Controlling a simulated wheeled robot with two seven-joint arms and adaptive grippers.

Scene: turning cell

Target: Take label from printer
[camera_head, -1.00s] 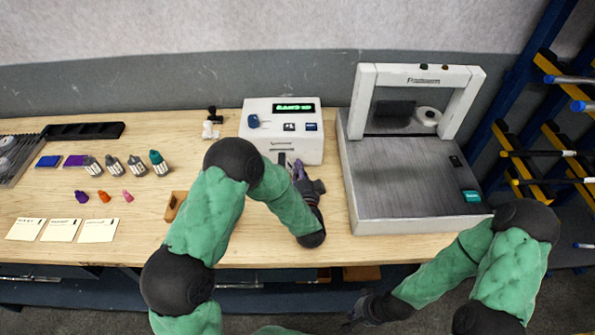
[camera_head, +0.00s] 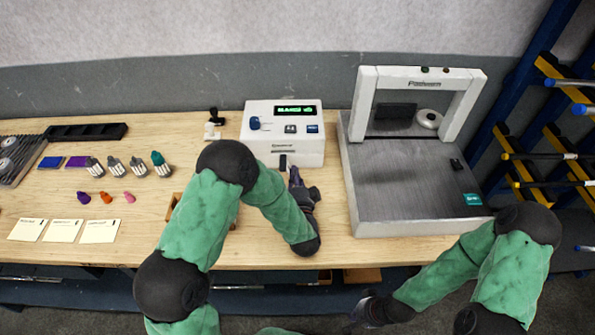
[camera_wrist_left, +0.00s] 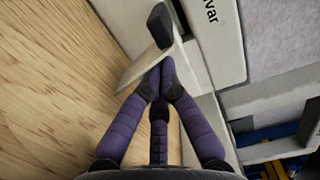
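The label printer (camera_head: 261,144) is a white box with a lit green display at the back middle of the bench; its front also shows in the left wrist view (camera_wrist_left: 213,45). My left gripper (camera_head: 294,172) is at the printer's lower front. In the left wrist view its purple fingers (camera_wrist_left: 161,67) meet at the tips. A pale flat piece (camera_wrist_left: 136,68) lies right at the tips; I cannot tell whether it is the label or pinched between them. A black block (camera_wrist_left: 160,25) is just beyond. My right gripper (camera_head: 366,308) is low in front of the bench, its fingers unclear.
A grey machine with a white frame (camera_head: 366,92) and flat plate stands to the right of the printer. Bottles (camera_head: 115,165), small coloured caps (camera_head: 106,198) and cream cards (camera_head: 62,231) are on the left. A blue rack (camera_head: 519,85) stands at far right.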

